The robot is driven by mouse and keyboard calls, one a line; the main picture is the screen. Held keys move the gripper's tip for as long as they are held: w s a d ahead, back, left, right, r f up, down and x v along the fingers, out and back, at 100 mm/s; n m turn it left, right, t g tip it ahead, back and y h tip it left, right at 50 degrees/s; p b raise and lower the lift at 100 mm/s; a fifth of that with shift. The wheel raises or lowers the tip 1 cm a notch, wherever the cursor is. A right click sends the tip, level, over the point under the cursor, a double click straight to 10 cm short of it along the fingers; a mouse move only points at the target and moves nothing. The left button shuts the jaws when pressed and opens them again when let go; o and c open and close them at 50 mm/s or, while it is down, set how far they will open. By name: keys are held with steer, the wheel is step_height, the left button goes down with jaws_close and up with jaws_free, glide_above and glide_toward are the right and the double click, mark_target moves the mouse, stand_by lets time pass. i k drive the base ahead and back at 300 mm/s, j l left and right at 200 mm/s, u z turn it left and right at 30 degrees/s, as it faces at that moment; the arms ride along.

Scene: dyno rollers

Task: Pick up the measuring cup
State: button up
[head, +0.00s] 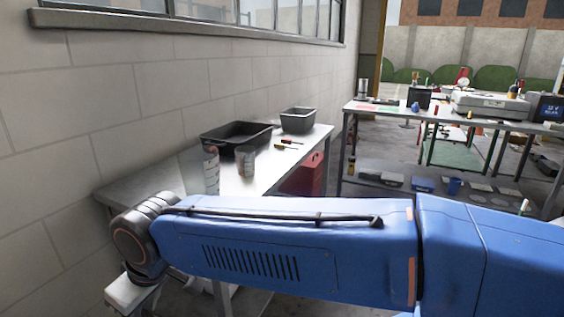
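Two clear containers stand upright on a metal workbench (290,160) along the wall, behind my blue arm. The nearer, taller one (211,172) has reddish marks near its top and pale marks on its side; its base is close to the arm's outline. The other, a shorter, greyish cup (245,162), stands just right of it. I cannot tell for certain which one is the measuring cup. My arm stretches across the foreground to a dark wrist joint at the left. My gripper's fingers do not show, and nothing held can be seen.
A black tray (226,142) and a grey bin (298,122) stand farther back on the bench. Red and yellow-handled tools (287,146) lie at its right edge. A red cabinet (304,176) is below. A second, cluttered table (388,120) stands back right, beyond open floor.

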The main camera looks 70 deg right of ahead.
mark_target(245, 156)
steer(key=z, duration=1.15)
steer(key=i+l+z, duration=0.15)
steer(key=z, duration=0.25)
